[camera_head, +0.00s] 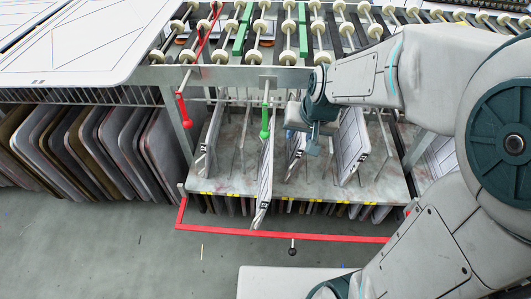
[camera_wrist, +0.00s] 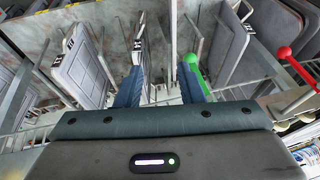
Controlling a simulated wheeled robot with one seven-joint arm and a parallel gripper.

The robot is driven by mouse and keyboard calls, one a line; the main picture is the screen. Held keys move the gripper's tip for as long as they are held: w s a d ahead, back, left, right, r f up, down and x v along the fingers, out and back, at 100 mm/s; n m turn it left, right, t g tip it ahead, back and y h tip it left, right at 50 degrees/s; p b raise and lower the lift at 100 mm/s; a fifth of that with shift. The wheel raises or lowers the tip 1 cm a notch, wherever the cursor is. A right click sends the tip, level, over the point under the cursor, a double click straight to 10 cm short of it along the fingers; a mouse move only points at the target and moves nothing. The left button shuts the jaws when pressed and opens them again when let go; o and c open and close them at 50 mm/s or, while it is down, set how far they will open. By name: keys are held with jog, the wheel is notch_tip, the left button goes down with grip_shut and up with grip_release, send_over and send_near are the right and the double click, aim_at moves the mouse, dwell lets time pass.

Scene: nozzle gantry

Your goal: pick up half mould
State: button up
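Several pale, plate-like half moulds stand on edge in the rack. In the head view one half mould (camera_head: 295,150) is partly behind my gripper (camera_head: 311,138), another half mould (camera_head: 351,143) stands to its right, and a half mould (camera_head: 264,178) juts forward on its left. In the wrist view my gripper (camera_wrist: 162,86) has its two blue fingers spread apart. A half mould with a black mark (camera_wrist: 140,42) is just beyond the left finger. A thin upright strip (camera_wrist: 173,40), seen edge-on, lines up with the gap. I cannot tell whether the fingers touch anything.
A green-knobbed lever (camera_head: 265,122) and a red-knobbed lever (camera_head: 182,108) hang at the rack front. A red bar (camera_head: 285,234) crosses low in front. Rollers (camera_head: 262,28) run above. More plates (camera_head: 95,145) stand at left.

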jog(key=b, duration=0.5)
send_near(272, 153)
jog(key=shift+t, duration=0.3)
jog(key=x, duration=0.2)
jog(key=b+x, duration=0.1)
jog(key=x, duration=0.1)
jog(key=s+b+x, duration=0.1)
jog(key=x, duration=0.1)
jog(key=shift+w+f, duration=0.1)
jog(key=shift+f, duration=0.15)
jog(key=shift+b+x, duration=1.25)
jog(key=shift+x, duration=1.85)
jog(key=shift+a+r, duration=0.1)
jog(key=shift+a, duration=0.05)
grip_shut()
jog(key=shift+w+r, duration=0.1)
jog(key=shift+w, duration=0.05)
